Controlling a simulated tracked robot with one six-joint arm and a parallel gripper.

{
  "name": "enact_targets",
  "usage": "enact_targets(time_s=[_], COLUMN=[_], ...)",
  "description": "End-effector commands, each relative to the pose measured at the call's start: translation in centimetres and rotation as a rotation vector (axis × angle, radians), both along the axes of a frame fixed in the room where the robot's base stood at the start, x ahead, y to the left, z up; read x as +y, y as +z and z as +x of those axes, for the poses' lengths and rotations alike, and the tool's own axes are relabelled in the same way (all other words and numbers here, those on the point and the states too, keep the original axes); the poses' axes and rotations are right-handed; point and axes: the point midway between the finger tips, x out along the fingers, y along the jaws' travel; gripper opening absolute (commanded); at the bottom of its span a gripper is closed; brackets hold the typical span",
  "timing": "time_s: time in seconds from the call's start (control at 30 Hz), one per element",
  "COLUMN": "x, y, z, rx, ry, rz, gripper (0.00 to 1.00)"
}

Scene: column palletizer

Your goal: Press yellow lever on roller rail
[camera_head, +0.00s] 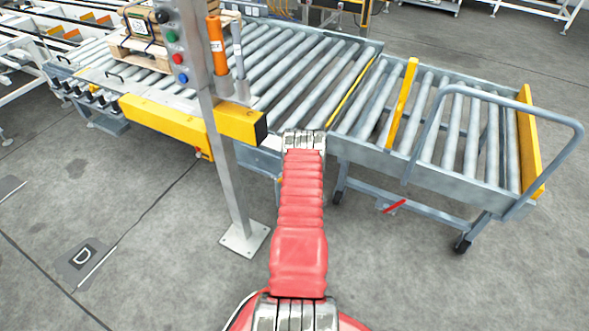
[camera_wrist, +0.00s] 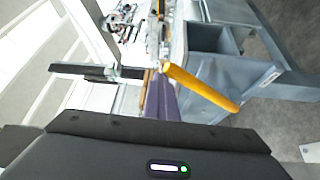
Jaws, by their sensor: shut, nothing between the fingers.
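A yellow lever (camera_wrist: 202,88) shows in the wrist view as a slanting bar, right of the picture's middle, beside the grey rail frame. My gripper (camera_wrist: 160,92) is shut and empty, its narrow fingers close to the lever's upper left end. I cannot tell whether they touch it. In the head view my red-sleeved arm reaches to the near edge of the roller rail (camera_head: 335,147), at the joint between conveyor and cart. There the arm hides my fingers and most of the lever's place.
A grey post (camera_head: 228,180) with buttons stands left of my arm. A yellow box beam (camera_head: 165,120) runs along the conveyor's near side. A wheeled roller cart (camera_head: 440,175) with a yellow upright bar (camera_head: 402,104) stands right. The floor in front is clear.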

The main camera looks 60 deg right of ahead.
Motion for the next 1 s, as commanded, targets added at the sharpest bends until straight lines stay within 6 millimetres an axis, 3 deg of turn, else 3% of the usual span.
enact_targets(time_s=[0.03,0.47,1.0], x=[0.4,0.9,7.8], y=[-1.7,-1.9,-3.7], z=[-1.6,-1.5,-2.3], rx=[0.018,0.018,0.007], ry=[-0.029,-0.026,-0.001], rz=[0.036,0.036,0.010], gripper=[0.00,0.00,0.00])
